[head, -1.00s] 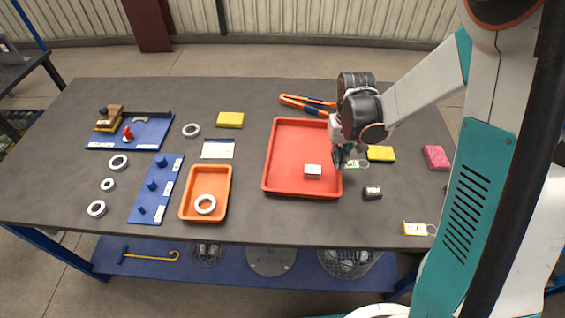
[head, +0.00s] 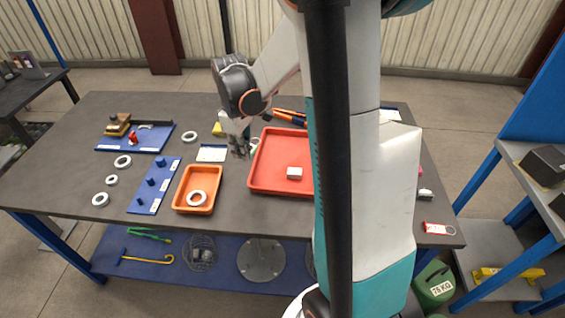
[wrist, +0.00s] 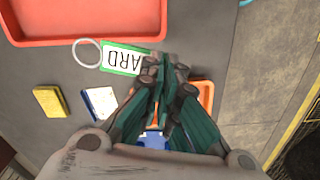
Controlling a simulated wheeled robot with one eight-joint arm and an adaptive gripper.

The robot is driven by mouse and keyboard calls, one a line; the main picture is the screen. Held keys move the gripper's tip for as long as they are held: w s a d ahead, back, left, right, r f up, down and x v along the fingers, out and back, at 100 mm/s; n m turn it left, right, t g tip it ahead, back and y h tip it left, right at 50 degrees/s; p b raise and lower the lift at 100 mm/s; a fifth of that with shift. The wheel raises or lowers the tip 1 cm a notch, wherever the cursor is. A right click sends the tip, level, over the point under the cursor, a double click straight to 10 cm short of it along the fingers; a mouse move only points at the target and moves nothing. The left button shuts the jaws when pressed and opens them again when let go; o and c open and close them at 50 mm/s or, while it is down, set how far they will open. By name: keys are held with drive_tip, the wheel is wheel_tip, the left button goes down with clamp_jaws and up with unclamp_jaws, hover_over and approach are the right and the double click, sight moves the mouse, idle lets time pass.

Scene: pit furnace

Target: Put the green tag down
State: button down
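The green tag (wrist: 122,59) has a green border, a white face with black letters ending in "ARD", and a pale ring (wrist: 88,52) at its left end. My gripper (wrist: 165,68) is shut on the tag's right end, which the fingers hide. In the head view my gripper (head: 240,152) is above the table between the red tray and the white card, with the tag's ring (head: 254,144) just to its right. I cannot tell how high the tag is above the table.
The red tray (head: 271,189) is right of the gripper, holding a small pale block (head: 294,173). The white card (head: 211,154), yellow block (head: 217,130) and orange tray (head: 183,190) are to the left and front. My arm covers much of the table's right side.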

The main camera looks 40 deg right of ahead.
sight(274, 184)
drive_tip(key=s+d+r+n, duration=0.3)
drive_tip(key=s+d+r, duration=0.2)
drive_tip(key=d, duration=0.3)
drive_tip(key=f+b, duration=0.2)
drive_tip(key=f, duration=0.4)
drive_tip(key=f+b, duration=0.2)
drive_tip(key=f, duration=0.5)
drive_tip(key=f+b, duration=0.2)
drive_tip(key=f, duration=0.4)
drive_tip(key=shift+w+f, duration=0.35)
drive_tip(key=c, duration=2.3)
unclamp_jaws()
drive_tip(key=shift+f, duration=0.1)
drive_tip(key=o, duration=0.5)
